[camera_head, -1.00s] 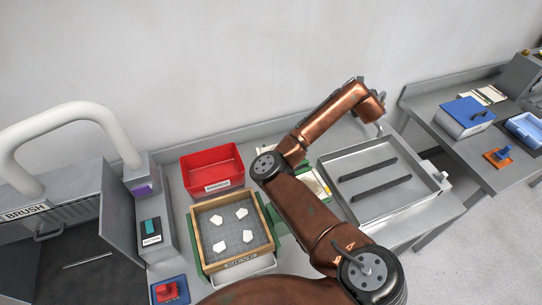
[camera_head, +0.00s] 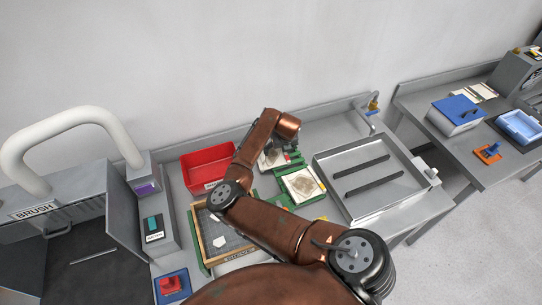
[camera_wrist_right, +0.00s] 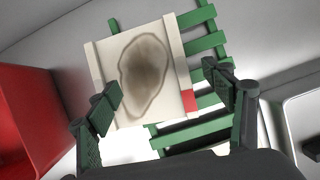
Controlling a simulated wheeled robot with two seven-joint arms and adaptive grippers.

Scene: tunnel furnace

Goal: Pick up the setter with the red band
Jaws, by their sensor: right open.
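The setter with the red band (camera_wrist_right: 145,75) is a cream square plate with a brown stain. Its red band shows at the right edge in the right wrist view. It lies on a green slatted rack (camera_wrist_right: 205,130). In the head view a setter (camera_head: 268,161) at the back of the rack is partly hidden by my right arm. My right gripper (camera_wrist_right: 162,95) is open, its two dark fingers apart over the near side of the setter; contact cannot be told. In the head view the right gripper (camera_head: 289,156) is small and dark. My left gripper is out of view.
A second stained setter (camera_head: 302,184) lies nearer on the rack. A red bin (camera_head: 203,174) stands left, a wood-framed box (camera_head: 196,238) front left, partly behind my arm. A metal tray (camera_head: 390,196) with two dark bars stands right.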

